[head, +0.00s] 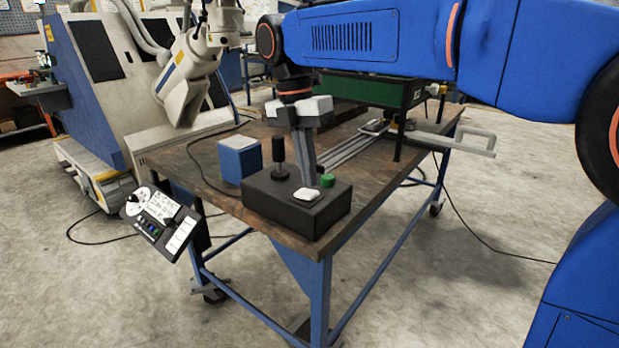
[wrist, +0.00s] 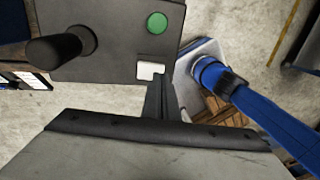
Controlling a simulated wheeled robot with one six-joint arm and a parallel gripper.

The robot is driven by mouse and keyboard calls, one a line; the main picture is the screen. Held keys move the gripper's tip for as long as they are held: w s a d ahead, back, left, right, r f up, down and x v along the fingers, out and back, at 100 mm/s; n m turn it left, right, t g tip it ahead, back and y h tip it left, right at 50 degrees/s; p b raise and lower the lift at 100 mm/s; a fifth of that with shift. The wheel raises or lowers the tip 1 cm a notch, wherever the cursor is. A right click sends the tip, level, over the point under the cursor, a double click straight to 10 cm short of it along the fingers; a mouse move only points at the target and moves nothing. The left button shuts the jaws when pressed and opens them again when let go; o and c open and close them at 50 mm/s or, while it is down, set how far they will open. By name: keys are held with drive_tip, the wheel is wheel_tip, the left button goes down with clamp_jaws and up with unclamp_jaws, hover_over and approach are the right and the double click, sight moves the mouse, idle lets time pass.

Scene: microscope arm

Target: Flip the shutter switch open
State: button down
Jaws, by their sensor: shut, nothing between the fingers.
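A black control box (head: 296,212) sits on the near corner of the wooden table. On its top are a white switch (head: 307,194), a round green button (head: 327,180) and a black knob on a stem (head: 279,152). The white switch is the likely shutter switch; which way it is tilted is too small to tell. My gripper (head: 308,184) points down at the box, shut and empty, its tips close to the white switch. In the wrist view the fingertips (wrist: 160,82) overlap the right edge of the white switch (wrist: 149,70); contact cannot be told.
A blue block with a pale top (head: 238,160) stands behind the box to the left. A control panel (head: 160,217) hangs at the table's left edge. A large white and blue machine (head: 100,90) stands at left. A green unit with rails (head: 365,92) is farther back.

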drive_tip(key=shift+s+d+f, duration=0.1)
drive_tip(key=shift+f, duration=0.7)
